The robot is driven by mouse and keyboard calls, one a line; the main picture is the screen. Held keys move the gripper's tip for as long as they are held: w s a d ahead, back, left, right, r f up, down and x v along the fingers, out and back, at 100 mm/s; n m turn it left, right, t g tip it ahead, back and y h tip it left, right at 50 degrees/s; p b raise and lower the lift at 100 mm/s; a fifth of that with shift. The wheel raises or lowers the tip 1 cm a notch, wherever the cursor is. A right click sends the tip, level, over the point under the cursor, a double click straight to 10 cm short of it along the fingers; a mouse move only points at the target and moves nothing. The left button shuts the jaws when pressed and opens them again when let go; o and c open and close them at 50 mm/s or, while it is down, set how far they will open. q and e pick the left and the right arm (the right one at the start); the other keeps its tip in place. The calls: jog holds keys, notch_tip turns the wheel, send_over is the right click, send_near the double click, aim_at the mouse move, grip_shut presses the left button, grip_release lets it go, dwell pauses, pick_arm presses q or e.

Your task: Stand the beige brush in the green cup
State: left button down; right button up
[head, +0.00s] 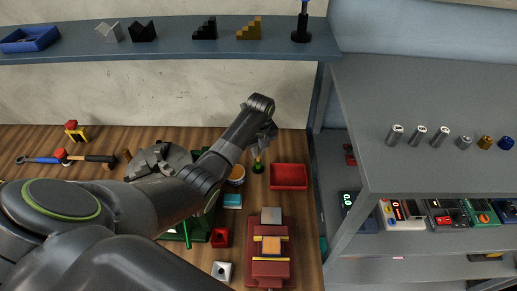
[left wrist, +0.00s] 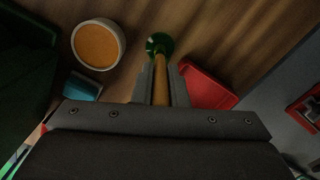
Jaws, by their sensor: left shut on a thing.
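My left gripper (head: 262,140) reaches over the wooden worktop and points down. In the left wrist view its jaws (left wrist: 161,92) are shut on the beige brush (left wrist: 161,82), whose shaft runs away from the camera. The small green cup (head: 258,168) stands on the wood below the gripper, left of the red tray. In the left wrist view the green cup (left wrist: 160,42) lies at the far end of the brush. The brush's lower end overlaps the cup's mouth; I cannot tell whether it is inside or just above. My right gripper is not in view.
The red tray (head: 289,177) is close right of the cup. A round white container with orange contents (head: 236,175) and a teal block (head: 232,201) are at left. A red vise-like fixture (head: 270,262) stands nearer. A grey shelf unit (head: 400,110) borders the right.

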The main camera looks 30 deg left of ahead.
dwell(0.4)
pick_arm(q)
jog(key=c, duration=1)
grip_release()
jog(key=shift+o, duration=0.2)
jog(key=shift+r+p, duration=1.15)
jog(key=shift+p, duration=0.05)
jog(key=shift+r, duration=1.8)
jog(key=shift+s+f, duration=0.1)
